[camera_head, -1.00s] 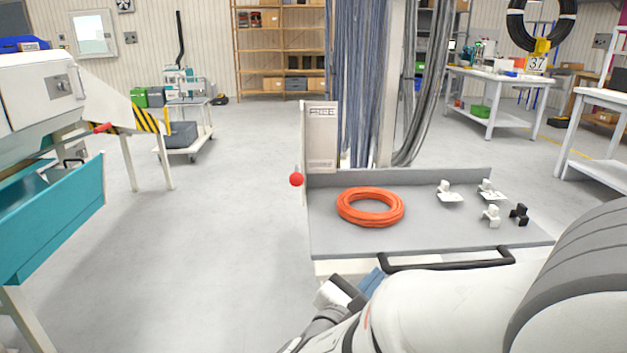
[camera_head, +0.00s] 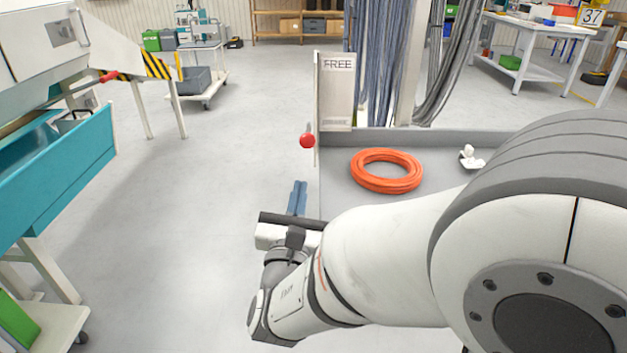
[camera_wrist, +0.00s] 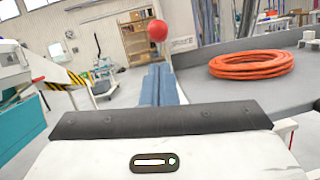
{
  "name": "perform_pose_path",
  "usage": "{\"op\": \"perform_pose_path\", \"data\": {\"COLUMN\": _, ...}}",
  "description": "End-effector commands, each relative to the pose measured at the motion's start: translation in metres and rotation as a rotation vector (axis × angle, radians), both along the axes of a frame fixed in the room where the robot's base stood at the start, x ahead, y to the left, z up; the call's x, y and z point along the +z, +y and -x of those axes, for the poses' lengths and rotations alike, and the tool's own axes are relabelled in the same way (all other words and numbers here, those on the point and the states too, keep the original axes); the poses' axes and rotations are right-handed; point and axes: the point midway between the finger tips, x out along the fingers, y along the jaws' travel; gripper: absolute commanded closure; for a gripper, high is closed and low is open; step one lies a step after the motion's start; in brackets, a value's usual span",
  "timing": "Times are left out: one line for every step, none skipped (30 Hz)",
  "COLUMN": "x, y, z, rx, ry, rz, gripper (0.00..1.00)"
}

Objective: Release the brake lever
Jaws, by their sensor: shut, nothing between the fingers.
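The brake lever with a red ball knob (camera_head: 307,140) stands at the left edge of the grey cart top, beside an upright plate marked FREE (camera_head: 338,92). The knob also shows in the wrist view (camera_wrist: 157,31), above and beyond my fingertips. My gripper (camera_head: 298,196) is shut and empty, its blue fingers pointing toward the knob from in front and below it in the picture. In the wrist view the shut fingers (camera_wrist: 158,86) lie side by side. A gap shows between fingers and knob.
An orange cable coil (camera_head: 387,170) lies on the grey cart top (camera_head: 345,190), right of the lever. A white fitting (camera_head: 471,158) is farther right. A teal-sided machine (camera_head: 60,175) stands at the left. Open floor lies between it and the cart.

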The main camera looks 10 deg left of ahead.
Motion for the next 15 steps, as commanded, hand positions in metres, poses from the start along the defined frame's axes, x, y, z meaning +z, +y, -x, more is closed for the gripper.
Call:
{"op": "perform_pose_path", "data": {"x": 0.002, "y": 0.0, "z": -0.011, "rx": -0.006, "ry": 0.0, "rz": -0.004, "gripper": 1.0}}
{"op": "perform_pose_path", "data": {"x": 0.003, "y": 0.001, "z": -0.016, "rx": -0.005, "ry": -0.001, "rz": -0.004, "gripper": 1.0}}
{"op": "perform_pose_path", "data": {"x": 0.006, "y": 0.001, "z": -0.024, "rx": -0.007, "ry": -0.001, "rz": -0.004, "gripper": 1.0}}
{"op": "perform_pose_path", "data": {"x": 0.007, "y": 0.002, "z": -0.029, "rx": -0.005, "ry": -0.001, "rz": -0.004, "gripper": 1.0}}
{"op": "perform_pose_path", "data": {"x": 0.009, "y": 0.003, "z": -0.034, "rx": -0.006, "ry": -0.002, "rz": -0.004, "gripper": 1.0}}
{"op": "perform_pose_path", "data": {"x": 0.01, "y": 0.004, "z": -0.041, "rx": -0.006, "ry": -0.001, "rz": -0.003, "gripper": 1.0}}
{"op": "perform_pose_path", "data": {"x": 0.012, "y": 0.004, "z": -0.045, "rx": -0.005, "ry": -0.001, "rz": -0.003, "gripper": 1.0}}
{"op": "perform_pose_path", "data": {"x": 0.014, "y": 0.004, "z": -0.049, "rx": -0.005, "ry": -0.002, "rz": -0.003, "gripper": 1.0}}
{"op": "perform_pose_path", "data": {"x": 0.015, "y": 0.005, "z": -0.054, "rx": -0.005, "ry": 0.0, "rz": -0.002, "gripper": 1.0}}
{"op": "perform_pose_path", "data": {"x": 0.016, "y": 0.006, "z": -0.058, "rx": -0.005, "ry": 0.0, "rz": -0.002, "gripper": 1.0}}
{"op": "perform_pose_path", "data": {"x": 0.017, "y": 0.006, "z": -0.061, "rx": -0.005, "ry": -0.001, "rz": -0.003, "gripper": 1.0}}
{"op": "perform_pose_path", "data": {"x": 0.018, "y": 0.007, "z": -0.064, "rx": -0.004, "ry": 0.0, "rz": -0.002, "gripper": 1.0}}
{"op": "perform_pose_path", "data": {"x": 0.018, "y": 0.007, "z": -0.066, "rx": -0.004, "ry": 0.001, "rz": -0.002, "gripper": 1.0}}
{"op": "perform_pose_path", "data": {"x": 0.019, "y": 0.007, "z": -0.068, "rx": -0.003, "ry": 0.001, "rz": -0.002, "gripper": 1.0}}
{"op": "perform_pose_path", "data": {"x": 0.019, "y": 0.008, "z": -0.069, "rx": -0.003, "ry": 0.001, "rz": -0.002, "gripper": 1.0}}
